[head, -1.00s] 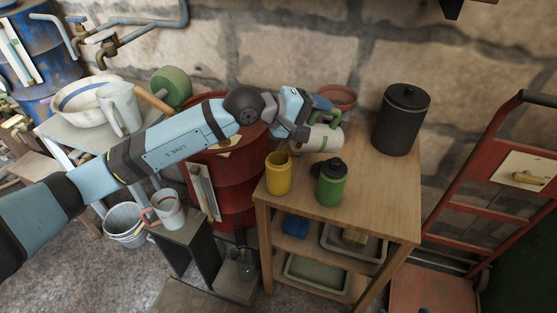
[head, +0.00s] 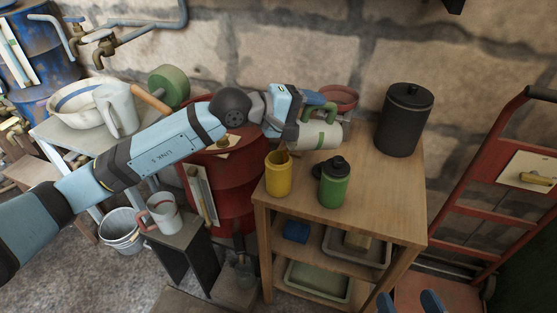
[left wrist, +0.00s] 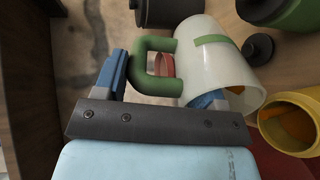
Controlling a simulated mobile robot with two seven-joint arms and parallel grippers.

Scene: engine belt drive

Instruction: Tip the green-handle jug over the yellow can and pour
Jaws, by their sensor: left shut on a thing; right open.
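My left gripper (head: 312,103) is shut on the green handle of the white jug (head: 322,135), which has a green band. The jug is tipped on its side, mouth to the left, just behind and right of the yellow can (head: 278,177). In the left wrist view the jug's body (left wrist: 215,55) slants, its mouth facing the yellow can (left wrist: 270,125) at the lower right. The can stands upright and open; something orange-brown shows inside. I see no clear stream. The tips of my right gripper (head: 409,303) show at the bottom edge, apart and empty.
A green bottle (head: 334,187) with a black lid stands right of the can on the wooden table (head: 385,205). A black canister (head: 403,122) and a reddish bowl (head: 340,98) stand behind. A red barrel (head: 230,190) is left of the table. The table's right front is clear.

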